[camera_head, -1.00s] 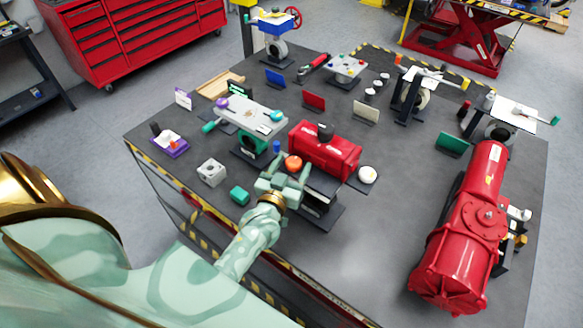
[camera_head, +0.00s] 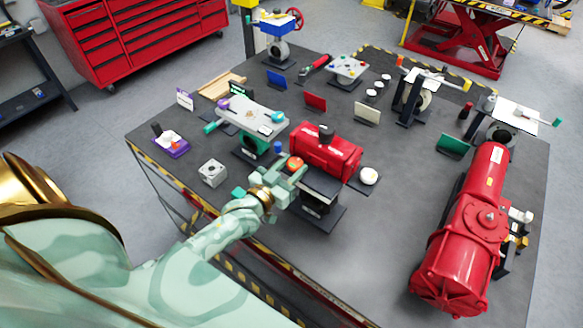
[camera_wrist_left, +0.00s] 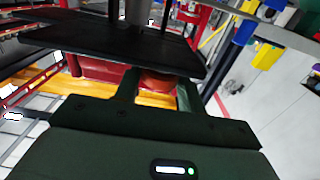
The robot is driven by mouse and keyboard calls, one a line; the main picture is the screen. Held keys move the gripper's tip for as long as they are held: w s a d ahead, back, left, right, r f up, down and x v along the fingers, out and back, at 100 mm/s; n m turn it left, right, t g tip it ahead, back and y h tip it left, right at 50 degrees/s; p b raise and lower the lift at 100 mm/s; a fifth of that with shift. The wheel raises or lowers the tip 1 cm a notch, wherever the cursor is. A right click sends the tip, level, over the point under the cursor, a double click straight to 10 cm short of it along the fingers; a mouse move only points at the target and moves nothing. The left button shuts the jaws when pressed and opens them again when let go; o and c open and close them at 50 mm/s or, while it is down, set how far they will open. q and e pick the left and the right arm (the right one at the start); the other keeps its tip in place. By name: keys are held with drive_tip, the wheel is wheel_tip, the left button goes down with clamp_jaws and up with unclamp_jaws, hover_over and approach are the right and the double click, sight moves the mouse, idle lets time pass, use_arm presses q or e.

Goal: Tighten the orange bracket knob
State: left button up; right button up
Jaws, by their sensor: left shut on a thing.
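The orange bracket knob (camera_head: 295,163) sits at the left end of a small red actuator (camera_head: 327,150) on the dark table. My left gripper (camera_head: 291,171) reaches in from the left and is shut on the knob. My right gripper is not in view.
A black stand (camera_head: 318,205) is under the actuator, close to my gripper. A white round knob (camera_head: 369,176) is to its right. A large red actuator (camera_head: 462,240) stands at the right. The front middle of the table is clear.

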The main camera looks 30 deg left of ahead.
use_arm(q)
drive_tip(key=o, duration=1)
drive_tip(key=shift+w, duration=0.1)
drive_tip(key=s, duration=0.5)
drive_tip(key=s+a+b, duration=0.1)
drive_tip(key=s, duration=0.5)
drive_tip(key=s+b, duration=0.1)
drive_tip(key=s, duration=0.4)
drive_tip(key=shift+s+a, duration=0.15)
drive_tip(key=shift+a, duration=0.1)
drive_tip(key=shift+f, duration=0.1)
